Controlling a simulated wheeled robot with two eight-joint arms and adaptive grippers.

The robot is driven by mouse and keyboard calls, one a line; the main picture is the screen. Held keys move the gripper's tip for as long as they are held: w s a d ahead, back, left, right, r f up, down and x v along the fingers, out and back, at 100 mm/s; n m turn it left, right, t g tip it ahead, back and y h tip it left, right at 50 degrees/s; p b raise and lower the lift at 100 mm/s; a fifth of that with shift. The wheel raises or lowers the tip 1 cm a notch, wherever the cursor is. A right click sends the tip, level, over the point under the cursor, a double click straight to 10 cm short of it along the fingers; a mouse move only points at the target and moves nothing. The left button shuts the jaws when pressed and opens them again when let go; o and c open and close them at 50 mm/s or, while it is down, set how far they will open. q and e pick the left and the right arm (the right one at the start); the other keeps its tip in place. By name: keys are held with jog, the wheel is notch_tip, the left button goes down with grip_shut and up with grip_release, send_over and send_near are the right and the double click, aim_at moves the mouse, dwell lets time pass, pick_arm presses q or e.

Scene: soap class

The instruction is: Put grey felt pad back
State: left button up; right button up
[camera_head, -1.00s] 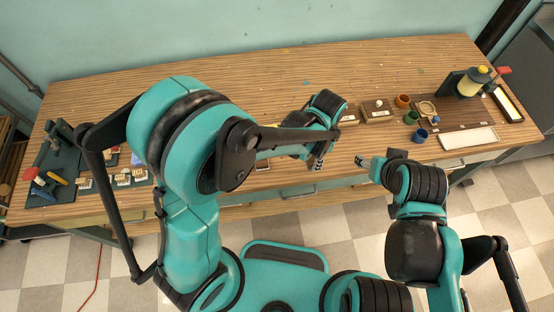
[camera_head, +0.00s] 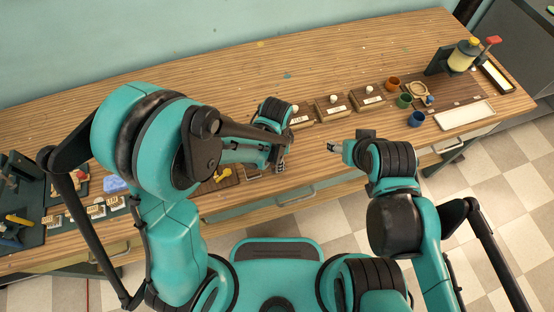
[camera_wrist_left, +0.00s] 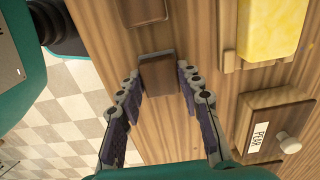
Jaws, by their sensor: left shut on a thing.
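My left gripper (camera_head: 281,167) is over the front edge of the bench in the head view.
Labelled wooden boxes with white knobs (camera_head: 333,106) stand in a row on the bench; one marked PEAR (camera_wrist_left: 270,130) shows in the wrist view, beside a yellow block (camera_wrist_left: 268,30). Coloured cups (camera_head: 416,119) and a white tray (camera_head: 464,114) are at right. The bench's back is clear.

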pick_arm(q)
jog(key=shift+s+a+r, duration=0.1)
jog(key=shift+a+r, duration=0.05)
jog(key=o, duration=1.1)
jog(key=shift+r, duration=0.4)
notch_tip(320, 180, up, 11)
jog(key=p, duration=0.4)
jog(key=s+a+r+n+t, duration=0.1)
jog(key=a+r+n+t, duration=0.1)
jog(key=a, duration=0.4)
jog(key=s+a+r+n+t, duration=0.2)
jog(key=a+r+n, duration=0.3)
jog(key=n, duration=0.2)
jog(key=s+a+r+n+t, duration=0.2)
jog(key=a+r+n+t, duration=0.1)
jog(key=a+n, duration=0.2)
jog(key=shift+a+r, duration=0.3)
jog(key=shift+a, duration=0.55)
